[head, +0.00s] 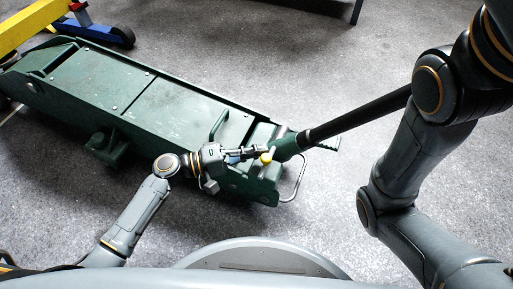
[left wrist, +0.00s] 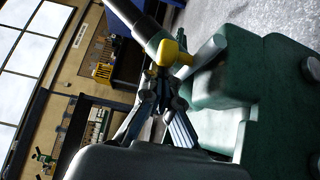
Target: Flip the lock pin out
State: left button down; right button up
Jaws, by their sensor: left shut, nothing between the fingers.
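The green trolley jack (head: 150,95) lies on the floor, stretching from upper left to the middle of the head view. A yellow piece (head: 266,158), which looks like the lock pin's end, sits at the base of the jack's black handle (head: 360,115). It also shows in the left wrist view (left wrist: 170,52), just beyond the fingertips. My left gripper (head: 257,151) is shut and empty beside the yellow piece; its fingers (left wrist: 160,90) partly cover the handle socket behind. I cannot tell whether the fingers touch it. My right gripper is out of view.
A metal loop (head: 297,180) sticks out at the jack's handle end. A yellow and blue stand (head: 95,33) is at the upper left. The grey floor (head: 320,60) behind the jack is clear.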

aim_at(262, 161)
pick_arm(q)
jog(key=s, duration=0.1)
jog(key=s+a+p, duration=0.1)
jog(key=s, duration=0.1)
jog(key=shift+s+a, duration=0.1)
jog(key=shift+s, duration=0.4)
jog(key=shift+w, duration=0.1)
